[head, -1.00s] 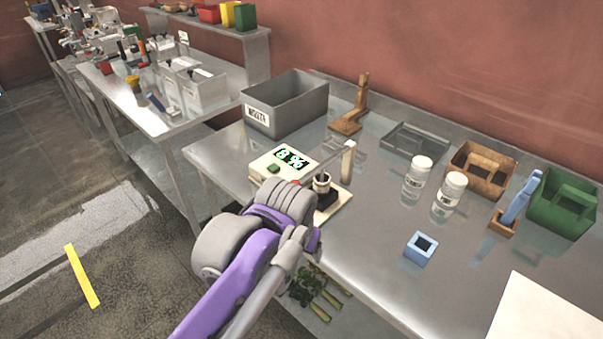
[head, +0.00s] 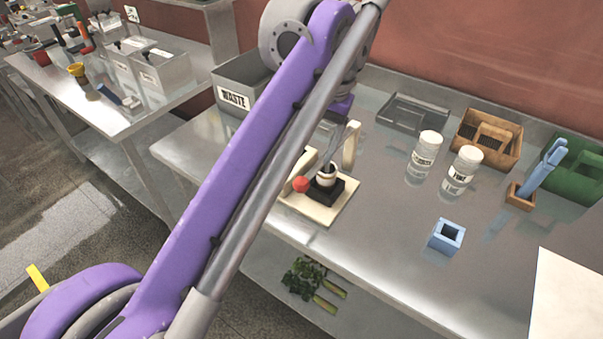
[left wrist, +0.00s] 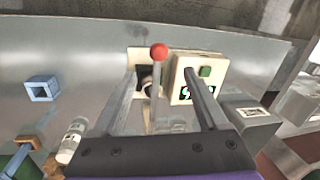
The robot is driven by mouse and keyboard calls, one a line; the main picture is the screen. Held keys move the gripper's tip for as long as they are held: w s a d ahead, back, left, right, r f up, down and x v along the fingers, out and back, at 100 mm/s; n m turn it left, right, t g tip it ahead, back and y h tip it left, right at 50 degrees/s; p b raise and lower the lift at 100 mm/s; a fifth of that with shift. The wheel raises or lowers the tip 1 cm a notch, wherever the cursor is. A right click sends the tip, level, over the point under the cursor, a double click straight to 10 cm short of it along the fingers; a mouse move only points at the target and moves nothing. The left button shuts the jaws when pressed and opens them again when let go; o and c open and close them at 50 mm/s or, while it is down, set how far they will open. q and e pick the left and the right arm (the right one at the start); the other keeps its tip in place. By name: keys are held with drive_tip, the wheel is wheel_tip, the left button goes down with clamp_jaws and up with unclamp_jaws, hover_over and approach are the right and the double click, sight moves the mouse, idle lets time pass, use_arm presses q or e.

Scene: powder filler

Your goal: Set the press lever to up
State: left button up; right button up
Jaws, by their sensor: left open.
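The press lever is a thin grey bar ending in a red ball knob (head: 301,184). It is hinged at a cream post (head: 350,147) on a cream base, and its knob end sits low beside a small cup (head: 327,174) on a black block. In the left wrist view the knob (left wrist: 158,52) and bar lie between the two fingers of my left gripper (left wrist: 160,72), which is open; I see no clear contact. In the head view my left arm hides the scale display and part of the lever. My right gripper is out of view.
A grey waste bin (head: 232,97) stands behind my arm. The table between the press and the blue holder is clear.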

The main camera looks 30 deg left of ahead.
sight(303, 180)
use_arm(q)
drive_tip(key=f, duration=0.3)
drive_tip(key=a+f, duration=0.1)
drive_tip(key=f, duration=0.3)
drive_tip(key=f+b, duration=0.1)
drive_tip(key=f, duration=0.2)
drive_tip(key=shift+s+a+f, duration=0.2)
drive_tip(key=shift+a, duration=0.15)
clamp_jaws()
idle(0.9)
